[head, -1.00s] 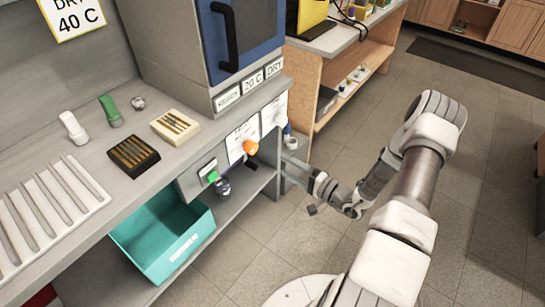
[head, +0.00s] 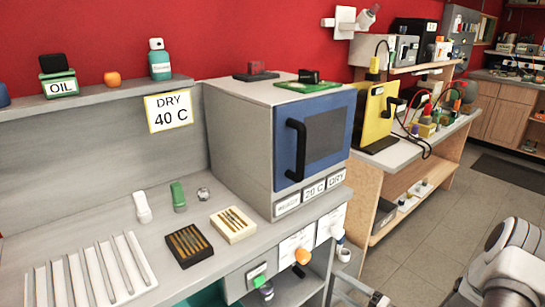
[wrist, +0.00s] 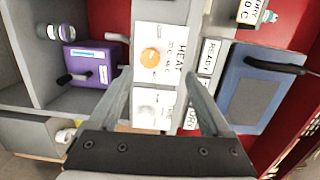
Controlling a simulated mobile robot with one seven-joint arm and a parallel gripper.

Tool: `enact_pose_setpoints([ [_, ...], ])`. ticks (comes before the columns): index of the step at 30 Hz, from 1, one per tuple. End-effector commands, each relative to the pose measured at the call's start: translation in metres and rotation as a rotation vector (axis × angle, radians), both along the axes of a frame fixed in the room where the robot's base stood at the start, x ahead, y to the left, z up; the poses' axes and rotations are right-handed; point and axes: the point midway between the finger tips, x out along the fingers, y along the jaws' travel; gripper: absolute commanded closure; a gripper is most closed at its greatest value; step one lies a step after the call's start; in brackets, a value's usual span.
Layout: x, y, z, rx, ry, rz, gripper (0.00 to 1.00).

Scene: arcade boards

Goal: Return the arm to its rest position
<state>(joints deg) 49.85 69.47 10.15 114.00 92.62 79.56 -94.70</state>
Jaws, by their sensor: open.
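My gripper (wrist: 157,74) shows in the wrist view with its two grey fingers spread apart and nothing between them. Beyond the fingers is a white panel with an orange knob (wrist: 151,57) and the word HEAT; the fingers look clear of it. In the head view my arm (head: 508,268) is folded at the bottom right corner, partly cut off by the frame. The bottom edge hides most of the forearm, and the fingers are hard to make out there.
A grey cabinet with a blue door (head: 318,140) stands on the bench. Dark (head: 188,244) and cream (head: 233,224) slotted blocks lie on top. Floor (head: 415,240) is open at right.

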Motion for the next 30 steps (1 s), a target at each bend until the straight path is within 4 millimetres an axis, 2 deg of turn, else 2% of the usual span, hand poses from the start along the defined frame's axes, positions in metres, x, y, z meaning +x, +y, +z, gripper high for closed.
enact_pose_setpoints([
  [3, -0.002, 0.025, 0.035, -0.042, 0.018, 0.148, 0.18],
  [8, -0.016, 0.061, 0.077, -0.118, 0.076, 0.351, 0.18],
  [15, -0.05, 0.104, 0.127, -0.29, 0.182, 0.599, 0.18],
  [21, -0.086, 0.128, 0.16, -0.477, 0.27, 0.743, 0.18],
  [30, -0.137, 0.142, 0.201, -0.812, 0.371, 0.831, 0.18],
])
